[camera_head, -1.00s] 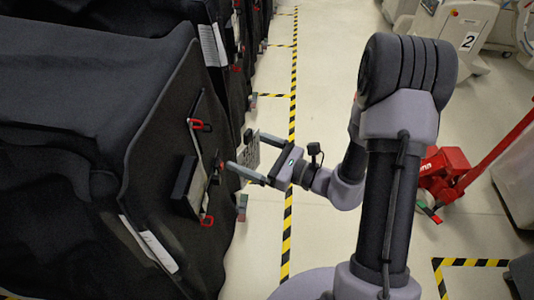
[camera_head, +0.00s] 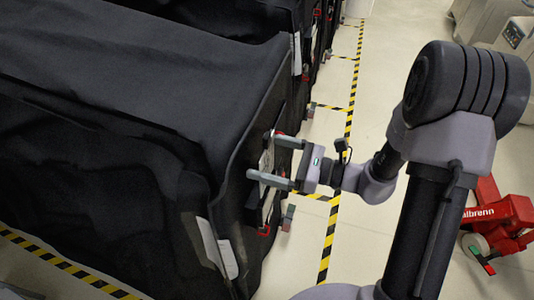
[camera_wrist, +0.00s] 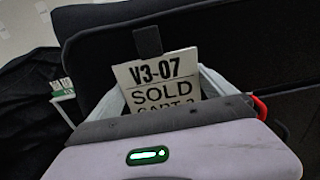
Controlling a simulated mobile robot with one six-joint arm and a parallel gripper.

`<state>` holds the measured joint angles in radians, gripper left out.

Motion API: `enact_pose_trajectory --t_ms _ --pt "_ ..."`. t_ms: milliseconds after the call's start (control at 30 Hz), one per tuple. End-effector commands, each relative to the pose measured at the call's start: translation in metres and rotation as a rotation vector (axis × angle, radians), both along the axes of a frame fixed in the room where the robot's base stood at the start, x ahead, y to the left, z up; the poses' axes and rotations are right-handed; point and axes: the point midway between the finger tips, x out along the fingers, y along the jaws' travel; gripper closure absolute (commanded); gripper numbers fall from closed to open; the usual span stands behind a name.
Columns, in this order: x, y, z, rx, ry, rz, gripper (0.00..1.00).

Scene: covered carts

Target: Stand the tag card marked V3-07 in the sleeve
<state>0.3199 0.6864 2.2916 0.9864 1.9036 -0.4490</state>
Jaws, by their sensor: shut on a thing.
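The tag card (camera_wrist: 158,80) fills the middle of the wrist view, upright and slightly tilted, reading V3-07 and SOLD; its lowest line is partly hidden by my gripper body. A dark tab (camera_wrist: 148,41) overlaps its top edge. My gripper (camera_head: 262,157) is shut on the card, with its fingers spread to the card's sides and pointing at the cart's dark cover. The card is only a pale sliver in the head view (camera_head: 266,160). The sleeve seems to be the dark pocket (camera_head: 267,206) on the cover, mostly behind my fingers. I cannot tell whether the card touches it.
The covered cart (camera_head: 170,75) fills the left, with a white sheet (camera_head: 226,258) low on its side. A red clip (camera_head: 264,230) sits below my gripper. Striped floor tape (camera_head: 330,240) runs along the open aisle. A red pallet truck (camera_head: 492,212) stands right.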

Motion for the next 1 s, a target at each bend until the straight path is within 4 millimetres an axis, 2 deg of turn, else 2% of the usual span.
enact_pose_trajectory --t_ms 100,1000 --pt "0.000 0.000 -0.016 0.000 0.001 0.000 0.44" --pt "0.000 0.000 -0.101 0.000 0.000 -0.001 0.44"
